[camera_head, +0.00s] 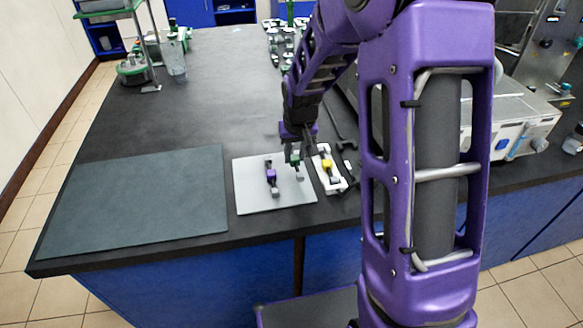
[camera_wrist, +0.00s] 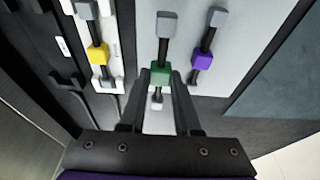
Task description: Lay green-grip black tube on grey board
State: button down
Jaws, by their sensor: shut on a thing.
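The green-grip black tube (camera_wrist: 161,70) is held by its green block between the fingers of my gripper (camera_wrist: 160,88) in the wrist view. It has grey ends and sits over the light grey board (camera_wrist: 132,118). In the head view my gripper (camera_head: 293,158) is above the right part of the grey board (camera_head: 250,202), with the green grip (camera_head: 295,153) partly hidden by the fingers. I cannot tell whether the tube touches the board. A purple-grip black tube (camera_head: 271,176) lies on the board to the left; it also shows in the wrist view (camera_wrist: 203,58).
A white holder (camera_head: 341,187) with a yellow-grip tube (camera_head: 327,165) stands just right of the board. A dark green-grey mat (camera_head: 140,200) covers the left front of the bench. A white machine (camera_head: 515,120) stands at the right. The bench behind is mostly clear.

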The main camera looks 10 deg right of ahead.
aim_at(296, 160)
jog(key=shift+f, duration=1.95)
jog(key=shift+f+b, duration=0.15)
jog(key=shift+b, duration=0.2)
jog(key=c, duration=0.6)
grip_release()
jog(key=p+v, duration=0.1)
jog(key=v, duration=1.1)
jog(key=shift+p, duration=0.3)
